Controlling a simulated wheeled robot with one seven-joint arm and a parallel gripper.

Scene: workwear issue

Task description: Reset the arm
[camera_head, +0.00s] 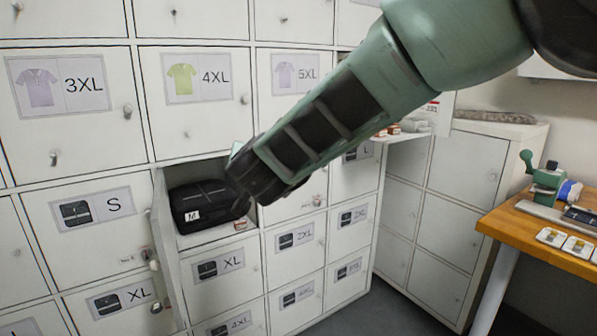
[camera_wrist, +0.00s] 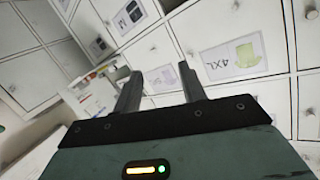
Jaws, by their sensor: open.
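My arm reaches in from the top right of the head view. My gripper (camera_head: 243,180) is in front of the locker wall, partly across the right side of an open compartment (camera_head: 215,236). A black folded garment (camera_head: 197,203) with a white M tag lies in that compartment. In the wrist view my gripper (camera_wrist: 160,80) has its two fingers apart, with nothing between them. The gap between the gripper and the lockers is hard to judge.
The open compartment's door (camera_head: 168,250) stands out at its left. Closed lockers surround it, including the 4XL shirt door (camera_head: 197,118). At right is a wooden table (camera_head: 540,232) with a green hand-cranked device (camera_head: 546,185). Grey floor (camera_head: 385,312) shows between.

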